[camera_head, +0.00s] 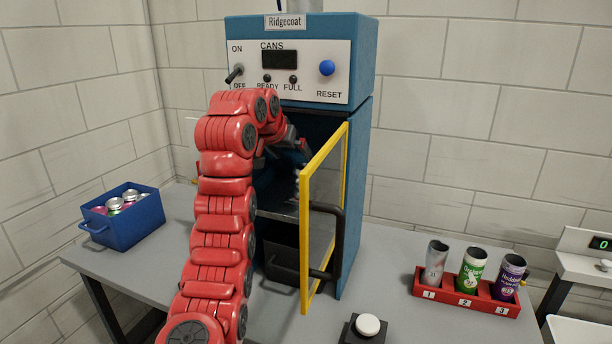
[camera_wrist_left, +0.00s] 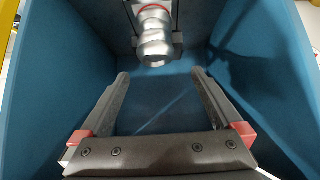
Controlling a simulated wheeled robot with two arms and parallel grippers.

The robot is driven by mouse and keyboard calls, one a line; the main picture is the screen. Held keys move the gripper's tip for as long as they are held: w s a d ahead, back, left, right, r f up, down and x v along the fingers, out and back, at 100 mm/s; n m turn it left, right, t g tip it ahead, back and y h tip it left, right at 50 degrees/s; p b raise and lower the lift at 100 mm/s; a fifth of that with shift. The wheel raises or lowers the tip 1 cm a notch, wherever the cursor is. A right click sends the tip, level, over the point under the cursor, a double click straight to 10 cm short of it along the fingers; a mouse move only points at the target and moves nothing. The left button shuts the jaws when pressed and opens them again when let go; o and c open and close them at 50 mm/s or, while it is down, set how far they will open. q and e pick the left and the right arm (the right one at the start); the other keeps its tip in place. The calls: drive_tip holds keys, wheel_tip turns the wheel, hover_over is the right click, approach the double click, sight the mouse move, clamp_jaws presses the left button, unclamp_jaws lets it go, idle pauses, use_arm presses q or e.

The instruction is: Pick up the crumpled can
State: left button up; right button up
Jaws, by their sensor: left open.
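The crumpled can (camera_wrist_left: 154,38) is bare silver metal with a pinched, dented body. In the left wrist view it is at the top middle, against a grey holder inside the blue machine. My left gripper (camera_wrist_left: 160,76) is open and empty, its two fingers spread below the can in the picture and apart from it. In the head view my red left arm reaches into the machine (camera_head: 358,62), and the gripper (camera_head: 291,150) is partly hidden at the opening. I cannot make out the can clearly there. My right gripper is not in view.
The yellow-framed door (camera_head: 309,220) stands open to the right of my arm. Blue machine walls flank the gripper. A blue bin (camera_head: 128,226) with cans is at left. A red rack (camera_head: 462,300) with three cans and a white button (camera_head: 368,325) are at right.

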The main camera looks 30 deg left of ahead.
sight(302, 168)
use_arm(q)
drive_tip(key=p+x, duration=0.2)
drive_tip(key=x, duration=0.6)
drive_tip(key=shift+p, duration=0.3)
drive_tip(key=shift+w+d+f+p, duration=0.1)
drive_tip(key=shift+w+f+p, duration=0.25)
drive_tip(key=shift+p, duration=0.1)
drive_tip(key=p+x, duration=0.2)
drive_tip(key=x, duration=0.1)
drive_tip(key=shift+w+d+f, duration=0.1)
drive_tip(key=shift+w+d, duration=0.05)
drive_tip(key=shift+w+f, duration=0.3)
drive_tip(key=shift+f, duration=0.1)
drive_tip(key=c, duration=1.3)
